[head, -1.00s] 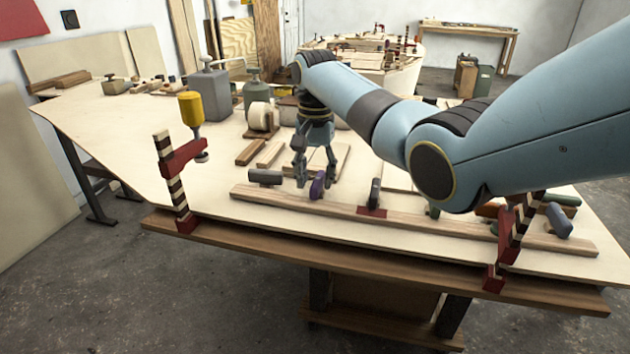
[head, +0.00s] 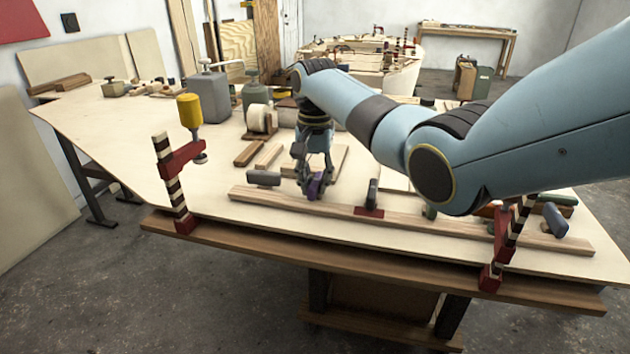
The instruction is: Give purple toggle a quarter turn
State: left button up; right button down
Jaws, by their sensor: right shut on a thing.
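The purple toggle (head: 315,187) stands on a long wooden strip (head: 275,198) near the front edge of the plywood sheet. My right gripper (head: 312,182) reaches down from above and is shut on the purple toggle. The fingers partly cover the toggle, so its exact angle is hard to tell. My left gripper is not in the head view.
A blue-grey toggle (head: 555,220) is farther right. Red clamps (head: 180,160) rise at both ends.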

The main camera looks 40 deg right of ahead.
jog(key=shift+r+m+p, duration=0.1)
jog(key=shift+m+p, duration=0.4)
jog(key=shift+p, duration=0.1)
jog(key=shift+r+m+p, duration=0.1)
jog(key=shift+m+p, duration=0.9)
jog(key=shift+p, duration=0.15)
jog(key=m+p, duration=0.2)
jog(key=m, duration=0.2)
jog(key=shift+w+m+p, duration=0.15)
jog(key=shift+m+p, duration=0.15)
jog(key=shift+p, duration=0.05)
jog(key=m+p, duration=0.1)
jog(key=m, duration=0.3)
jog(key=shift+w+m, duration=0.1)
jog(key=shift+m, duration=0.2)
jog(key=m, duration=0.2)
jog(key=m+p, duration=0.1)
jog(key=m, duration=0.1)
jog(key=shift+d+f+m, duration=0.1)
jog(key=shift+f+m, duration=0.1)
jog(key=shift+m, duration=0.1)
